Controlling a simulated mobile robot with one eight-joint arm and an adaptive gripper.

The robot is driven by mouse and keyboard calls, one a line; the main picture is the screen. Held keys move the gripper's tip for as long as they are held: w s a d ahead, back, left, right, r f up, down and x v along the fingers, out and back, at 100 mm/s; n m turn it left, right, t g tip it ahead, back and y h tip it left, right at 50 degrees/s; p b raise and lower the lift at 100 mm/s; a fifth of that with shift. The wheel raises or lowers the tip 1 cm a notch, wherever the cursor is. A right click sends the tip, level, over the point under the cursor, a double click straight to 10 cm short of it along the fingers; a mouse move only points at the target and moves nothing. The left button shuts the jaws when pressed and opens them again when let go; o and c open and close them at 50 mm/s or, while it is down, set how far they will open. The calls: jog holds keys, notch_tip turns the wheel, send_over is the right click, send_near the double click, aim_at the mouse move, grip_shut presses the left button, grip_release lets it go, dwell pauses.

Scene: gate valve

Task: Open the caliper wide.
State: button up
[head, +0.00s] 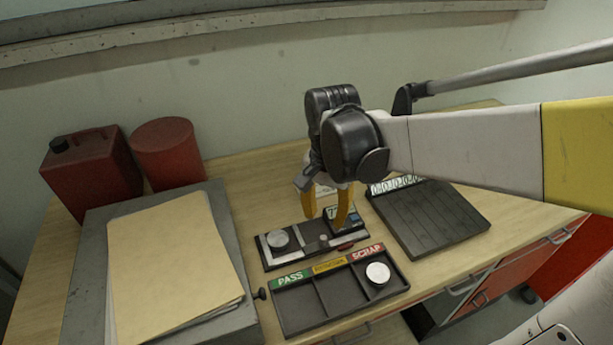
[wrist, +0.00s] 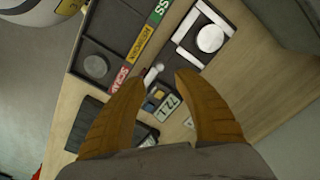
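The caliper (head: 310,243) lies on the bench on a dark base, with pale metal jaws and a small knob (head: 323,239) on its slide. A round silver disc (head: 279,239) sits at its left end by the jaws; the disc also shows in the wrist view (wrist: 210,38). The caliper's display (wrist: 170,107) shows digits too small to read surely. My gripper (head: 326,218) has orange fingers, apart and empty, above the knob end. In the wrist view, the knob (wrist: 154,73) appears between the fingertips (wrist: 160,78). I cannot tell the exact height above it.
In front is a sorting tray (head: 326,305) labelled PASS, a yellow middle label and SCRAP, with a disc (head: 377,273) in the SCRAP compartment. A dark ridged tray (head: 430,220) stands right. A folder (head: 170,270) lies on a grey slab left, before red cans (head: 90,170).

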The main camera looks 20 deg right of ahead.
notch_tip(320, 180, up, 4)
jog(key=shift+r, duration=0.1)
dwell(0.4)
jog(key=s+a+f+n+t+b, duration=0.1)
jog(key=s+f+n+t+b, duration=0.1)
jog(key=s+n+t, duration=0.3)
jog(key=n+t+b, duration=0.1)
jog(key=n+t, duration=0.1)
jog(key=n, duration=0.2)
jog(key=shift+s+a+f, duration=0.25)
jog(key=shift+a+f, duration=0.05)
jog(key=shift+a, duration=0.1)
